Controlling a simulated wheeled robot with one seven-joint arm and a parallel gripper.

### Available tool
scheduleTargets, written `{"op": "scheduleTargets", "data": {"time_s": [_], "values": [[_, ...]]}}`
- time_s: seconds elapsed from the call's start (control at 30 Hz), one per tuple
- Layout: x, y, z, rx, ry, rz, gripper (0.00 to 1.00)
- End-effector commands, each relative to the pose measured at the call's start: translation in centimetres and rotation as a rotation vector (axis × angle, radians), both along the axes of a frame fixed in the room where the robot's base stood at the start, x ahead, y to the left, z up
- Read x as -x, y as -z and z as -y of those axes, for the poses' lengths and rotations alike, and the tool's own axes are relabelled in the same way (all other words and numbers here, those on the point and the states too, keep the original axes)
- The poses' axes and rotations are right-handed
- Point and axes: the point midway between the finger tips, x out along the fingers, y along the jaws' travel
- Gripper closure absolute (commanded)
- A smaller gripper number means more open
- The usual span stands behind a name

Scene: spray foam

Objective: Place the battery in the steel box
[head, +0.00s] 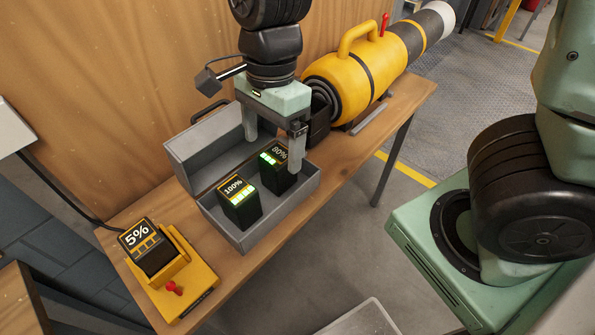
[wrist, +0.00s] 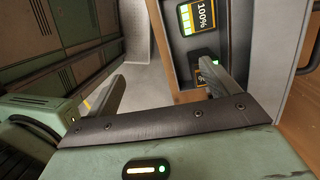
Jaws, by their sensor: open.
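The open steel box (head: 285,216) stands on the wooden bench with its lid tipped back. Inside it are a 100% battery (head: 241,207) and an 80% battery (head: 270,172), both upright. A 5% battery (head: 147,247) sits in the yellow charger (head: 187,301) at the bench's near left end. My gripper (head: 273,156) is open over the box by the 80% battery. One finger overlaps that battery's right edge; I cannot tell if they touch. In the wrist view, the 100% battery (wrist: 197,20) shows at top, and a finger partly covers the 80% battery (wrist: 202,60).
A yellow cylindrical tool (head: 347,78) with a handle lies on the bench behind the box. A wooden panel (head: 90,90) rises along the bench's left side. A black cable runs to the charger. Bare bench top shows between charger and box.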

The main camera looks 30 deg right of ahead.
Motion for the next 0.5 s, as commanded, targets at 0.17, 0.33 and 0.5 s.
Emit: {"op": "scheduleTargets", "data": {"time_s": [0.17, 0.33, 0.5], "values": [[3.9, -1.3, -1.0, -0.069, -0.642, 0.081, 0.13], [7.2, -2.1, -1.4, -0.092, -1.258, 0.165, 0.13], [9.5, -2.5, -1.3, -0.077, -1.728, 0.214, 0.13]]}}
